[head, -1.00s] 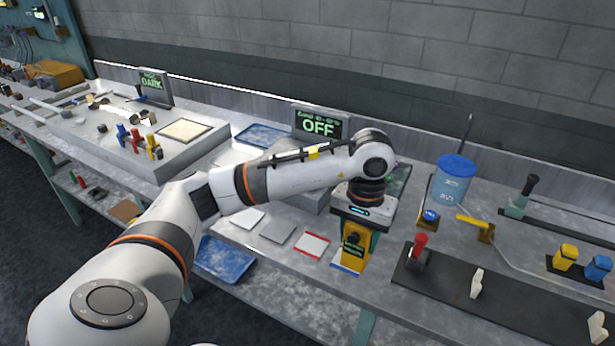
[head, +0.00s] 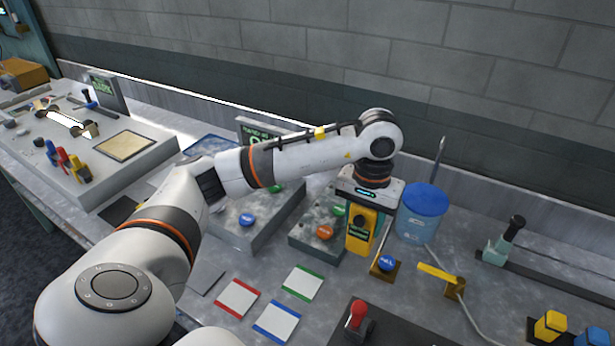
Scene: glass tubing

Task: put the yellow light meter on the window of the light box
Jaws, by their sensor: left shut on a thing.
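The yellow light meter (head: 357,240), with a dark face and small green display, is held upright below my left gripper (head: 364,211), which is shut on it. It is at or above the bench, in front of the blue-lidded tub; whether its foot touches anything I cannot tell. At the far left a low grey box (head: 84,190) has a pale tan square window (head: 125,146) in its top, with nothing on it; it looks like the light box. A dark sign (head: 104,88) with green letters stands behind it. My right gripper is not in view.
A blue tub (head: 421,212) is right of the meter. Grey boxes with buttons (head: 318,232) lie left of it. A blue button (head: 386,264) on a brown base is in front. Red (head: 238,298), green (head: 302,283) and blue-edged (head: 277,322) cards lie bare. My arm crosses the bench.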

